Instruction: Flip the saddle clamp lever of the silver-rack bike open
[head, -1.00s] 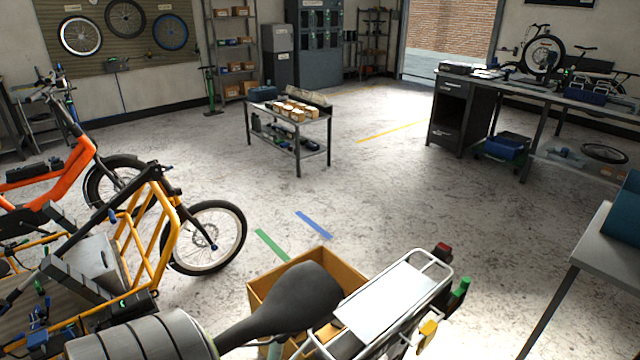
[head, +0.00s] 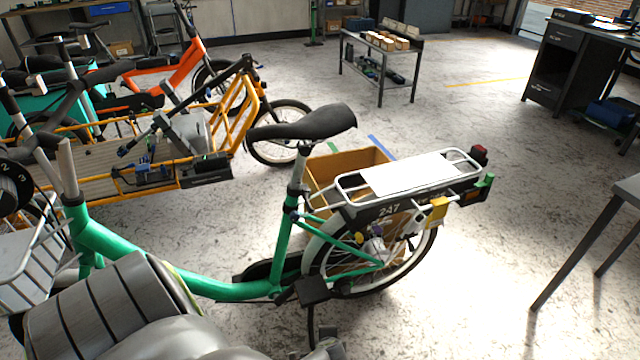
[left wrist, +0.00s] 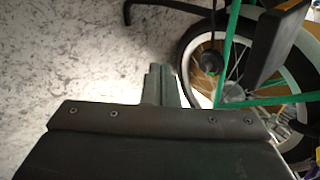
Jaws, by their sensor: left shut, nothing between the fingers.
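The silver-rack bike has a green frame (head: 225,289), a black saddle (head: 305,123) and a silver rear rack (head: 410,174) marked 247. Its seat post (head: 297,168) enters the frame below the saddle. A small dark blue piece (head: 301,189) sits at that joint; I cannot tell the clamp lever's position. My left arm comes in at the lower left of the head view, in front of the bike. My left gripper (left wrist: 160,85) is shut and empty in the left wrist view, apart from the bike's rear wheel (left wrist: 196,68) and green stays (left wrist: 262,101). My right gripper is out of view.
A cardboard box (head: 350,163) stands on the floor behind the bike's rear wheel. A yellow cargo bike (head: 235,115) and an orange bike (head: 180,70) stand beyond. A grey table (head: 630,188) is at the right edge. The floor right of the rear wheel is clear.

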